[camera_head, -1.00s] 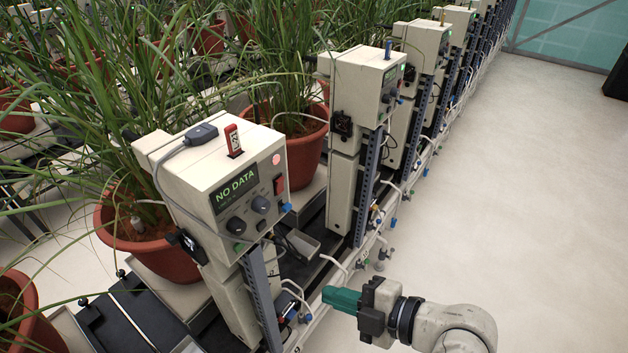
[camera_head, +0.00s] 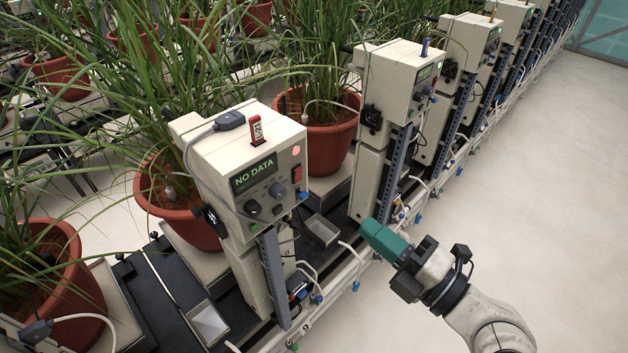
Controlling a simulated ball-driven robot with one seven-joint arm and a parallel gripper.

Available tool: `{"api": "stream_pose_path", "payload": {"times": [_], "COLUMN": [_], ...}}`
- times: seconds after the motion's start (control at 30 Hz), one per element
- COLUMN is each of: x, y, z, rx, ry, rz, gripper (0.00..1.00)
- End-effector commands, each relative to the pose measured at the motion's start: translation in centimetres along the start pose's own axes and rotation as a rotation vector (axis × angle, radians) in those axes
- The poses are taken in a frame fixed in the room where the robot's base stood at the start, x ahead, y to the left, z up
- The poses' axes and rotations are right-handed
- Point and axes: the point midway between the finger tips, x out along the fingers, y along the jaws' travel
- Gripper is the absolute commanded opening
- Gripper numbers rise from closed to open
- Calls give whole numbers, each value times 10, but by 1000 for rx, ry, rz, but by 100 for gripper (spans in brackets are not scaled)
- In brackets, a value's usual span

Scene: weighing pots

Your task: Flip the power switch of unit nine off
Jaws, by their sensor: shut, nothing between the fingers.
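The nearest control unit (camera_head: 247,165) is a cream box on a post. Its green display (camera_head: 253,174) reads "NO DATA". A red rocker switch (camera_head: 297,174) sits on the right of its front panel, below a lit pinkish round lamp (camera_head: 296,151). A "9" is marked on the rail below this unit. Knobs and a blue button are lower on the panel. My gripper (camera_head: 368,228), with green fingers, is shut and empty. It is in front of the row, right of and lower than the switch, apart from it.
A red tag (camera_head: 256,132) and a grey cable plug (camera_head: 229,120) are on the unit's top. A second unit (camera_head: 394,95) stands behind to the right, with more beyond. Potted grasses (camera_head: 328,143) crowd the left. Blue-tipped fittings line the rail. The pale floor (camera_head: 530,190) at right is clear.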

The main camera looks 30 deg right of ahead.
Motion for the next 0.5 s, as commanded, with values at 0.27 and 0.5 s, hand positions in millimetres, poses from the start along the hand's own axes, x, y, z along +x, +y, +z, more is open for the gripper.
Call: {"api": "stream_pose_path", "payload": {"times": [0.27,0.5], "x": [22,50], "y": [-3,-4], "z": [1,1], "rx": [-1,-2], "ry": [-2,-2], "rz": [5,5], "gripper": [0,0]}}
